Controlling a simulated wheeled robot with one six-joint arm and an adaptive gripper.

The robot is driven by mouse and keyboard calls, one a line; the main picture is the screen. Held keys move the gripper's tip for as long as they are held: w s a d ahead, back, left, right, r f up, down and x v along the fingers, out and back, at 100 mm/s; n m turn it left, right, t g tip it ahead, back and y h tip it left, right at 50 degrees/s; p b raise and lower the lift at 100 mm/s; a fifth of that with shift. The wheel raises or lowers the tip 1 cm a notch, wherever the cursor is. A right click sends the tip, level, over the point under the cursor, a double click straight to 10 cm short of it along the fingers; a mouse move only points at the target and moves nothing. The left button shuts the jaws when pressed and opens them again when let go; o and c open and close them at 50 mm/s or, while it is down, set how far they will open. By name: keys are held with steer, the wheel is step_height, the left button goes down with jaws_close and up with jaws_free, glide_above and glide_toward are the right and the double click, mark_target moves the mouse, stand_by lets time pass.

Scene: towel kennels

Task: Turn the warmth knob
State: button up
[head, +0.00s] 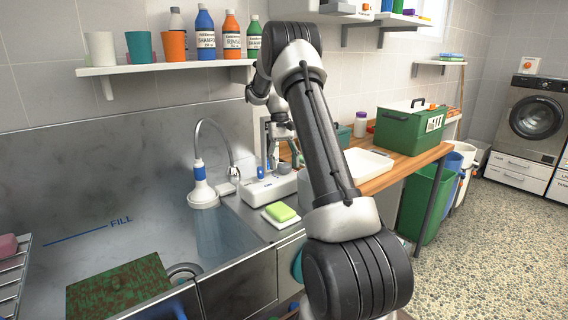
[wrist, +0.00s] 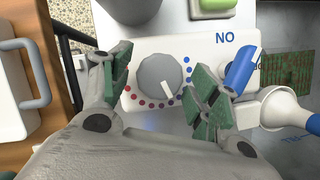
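The warmth knob (wrist: 160,77) is a round grey dial with a white pointer bar toward its lower right in the wrist view. It sits on a white control box (wrist: 145,47), with red dots curving below it and blue dots to its right. My gripper (wrist: 164,83) is open, its green-padded fingers to the left and right of the knob, with visible gaps between pads and knob. In the head view, my gripper (head: 284,152) is above the control box (head: 268,189) by the sink; the knob cannot be made out there.
A blue lever (wrist: 242,68) stands on the box close to the right finger. The blue-and-white shower head (head: 201,188) hangs on its hose beside the box. A green sponge (head: 281,212) lies in front. A white tray (head: 367,163) and green case (head: 409,130) are on the wooden counter.

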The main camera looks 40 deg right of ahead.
steer(key=v, duration=0.7)
steer(key=shift+r, duration=0.2)
steer(key=shift+w, duration=0.1)
stand_by(0.4)
